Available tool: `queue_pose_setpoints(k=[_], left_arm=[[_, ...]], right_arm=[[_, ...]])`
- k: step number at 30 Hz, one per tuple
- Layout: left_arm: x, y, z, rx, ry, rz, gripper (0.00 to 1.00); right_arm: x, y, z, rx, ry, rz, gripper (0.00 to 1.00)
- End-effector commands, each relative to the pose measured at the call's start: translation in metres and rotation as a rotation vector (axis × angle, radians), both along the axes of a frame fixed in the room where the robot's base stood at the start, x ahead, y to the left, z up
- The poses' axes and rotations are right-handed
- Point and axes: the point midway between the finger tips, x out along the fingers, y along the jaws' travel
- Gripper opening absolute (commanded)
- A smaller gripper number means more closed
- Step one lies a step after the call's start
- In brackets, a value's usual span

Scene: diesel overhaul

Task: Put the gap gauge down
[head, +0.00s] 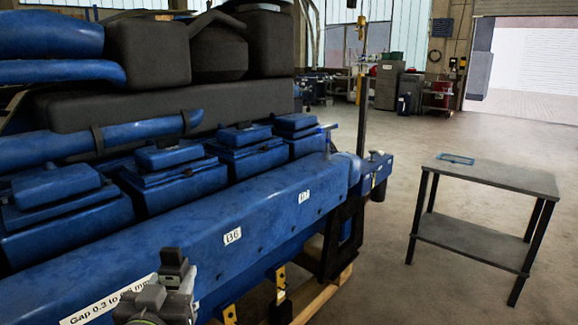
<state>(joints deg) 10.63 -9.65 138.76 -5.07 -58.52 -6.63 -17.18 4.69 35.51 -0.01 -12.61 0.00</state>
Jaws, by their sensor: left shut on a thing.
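My left gripper (172,268) is at the bottom left, in front of the blue engine's side rail. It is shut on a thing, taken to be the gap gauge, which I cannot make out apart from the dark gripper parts. A white label (112,300) reading roughly "Gap 0.3 to 0.6 mm" shows just behind the gripper, partly covered by it. My right gripper is not in view.
The large blue engine (270,205) fills the left side, with labels such as B6 on its rail. A dark two-level table (500,179) stands at right, with a small blue-edged flat item (456,159) on top. Most of its top is bare. Open floor lies between.

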Motion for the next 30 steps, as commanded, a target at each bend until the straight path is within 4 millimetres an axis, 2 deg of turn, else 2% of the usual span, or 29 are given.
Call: queue_pose_setpoints(k=[20, 30], left_arm=[[-0.001, -0.004, -0.002, 0.001, 0.000, -0.027, 0.04], [-0.014, -0.039, -0.022, 0.000, 0.001, -0.244, 0.04]], right_arm=[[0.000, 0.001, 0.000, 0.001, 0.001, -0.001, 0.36], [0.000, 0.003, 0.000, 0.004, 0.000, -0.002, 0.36]])
